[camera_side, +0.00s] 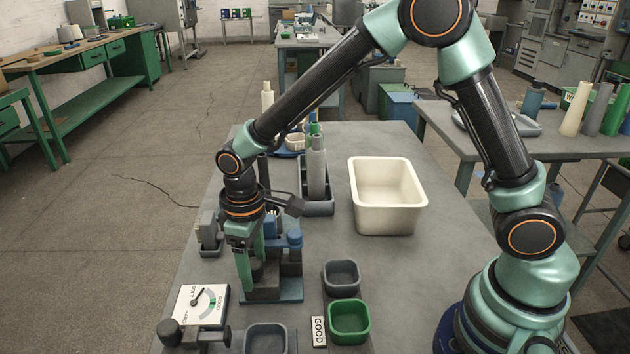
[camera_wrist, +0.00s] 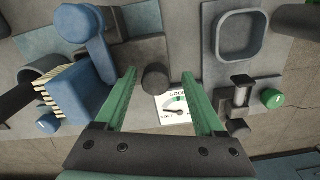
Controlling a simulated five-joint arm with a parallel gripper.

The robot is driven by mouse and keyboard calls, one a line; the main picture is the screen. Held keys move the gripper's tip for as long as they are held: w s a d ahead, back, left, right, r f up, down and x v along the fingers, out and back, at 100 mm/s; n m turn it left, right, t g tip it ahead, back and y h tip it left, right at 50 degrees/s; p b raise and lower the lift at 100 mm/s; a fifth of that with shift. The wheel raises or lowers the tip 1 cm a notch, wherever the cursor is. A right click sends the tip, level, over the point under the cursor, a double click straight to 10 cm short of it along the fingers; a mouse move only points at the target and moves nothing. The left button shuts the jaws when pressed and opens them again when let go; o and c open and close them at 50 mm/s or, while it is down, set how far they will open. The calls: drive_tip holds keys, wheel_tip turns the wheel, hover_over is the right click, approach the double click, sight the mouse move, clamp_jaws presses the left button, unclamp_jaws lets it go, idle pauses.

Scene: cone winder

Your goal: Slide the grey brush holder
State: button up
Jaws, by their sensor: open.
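My gripper (camera_side: 252,280) points down over a small grey and blue fixture (camera_side: 283,289) on the table. Its green fingers stand apart. In the wrist view, the open gripper (camera_wrist: 158,75) shows a dark grey round post (camera_wrist: 155,79) between its fingertips; I cannot tell whether they touch it. A blue block with cream bristles (camera_wrist: 75,95) lies left of the fingers, beside a blue round-headed arm (camera_wrist: 84,25). The bristles also show behind my gripper in the side view. I cannot tell for certain which grey part is the brush holder; my gripper hides part of the fixture.
A gauge (camera_side: 203,303) stands at the front left. A green bin (camera_side: 349,318), a small grey bin (camera_side: 342,276) and a cream tub (camera_side: 388,221) stand to the right. A grey tray with tall cones (camera_side: 316,206) is behind my gripper. Bare table lies beside the tub.

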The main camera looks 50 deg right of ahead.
wheel_tip(320, 180, up, 12)
idle(0.5)
drive_tip(key=s+d+r+m+t, duration=0.2)
drive_tip(key=s+d, duration=0.3)
drive_tip(key=d, duration=0.3)
drive_tip(key=s+d+r+m+t, duration=0.3)
drive_tip(key=s+d+r+m, duration=0.1)
drive_tip(key=d, duration=0.4)
drive_tip(key=shift+s+d+t, duration=0.3)
drive_tip(key=shift+s, duration=0.05)
drive_tip(key=shift+c, duration=0.7)
